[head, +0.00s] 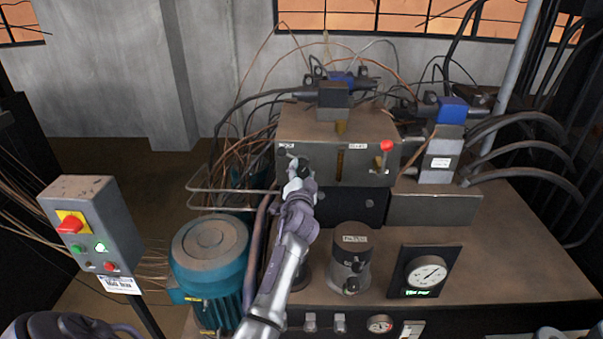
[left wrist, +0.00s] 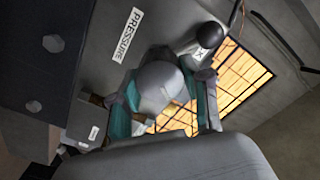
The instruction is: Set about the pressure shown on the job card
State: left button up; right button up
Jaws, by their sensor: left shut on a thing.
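My left gripper (head: 299,172) reaches up to the left part of the front of the grey valve block (head: 300,125). In the left wrist view its teal-padded fingers (left wrist: 160,105) are shut around a rounded grey knob (left wrist: 160,82), beside a white PRESSURE label (left wrist: 126,35). In the head view the gripper mostly hides this knob. A round pressure gauge (head: 427,272) with a white dial sits in a dark panel at the right, with a lit green readout (head: 418,293) too small to read. A white card (head: 119,285) hangs under the switch box; its print is unclear. My right gripper is out of view.
A red-knobbed lever (head: 386,146) is on the block's right. A switch box (head: 90,225) with a red button stands at left, near a teal motor (head: 210,255). A grey cylindrical unit (head: 351,255) stands right of my arm. Hoses and wires crowd the back.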

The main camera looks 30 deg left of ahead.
pick_arm(q)
jog(key=shift+m, duration=0.3)
jog(key=o, duration=1.1)
jog(key=shift+o, duration=0.2)
jog(key=v, duration=1.2)
jog(key=shift+f, duration=0.1)
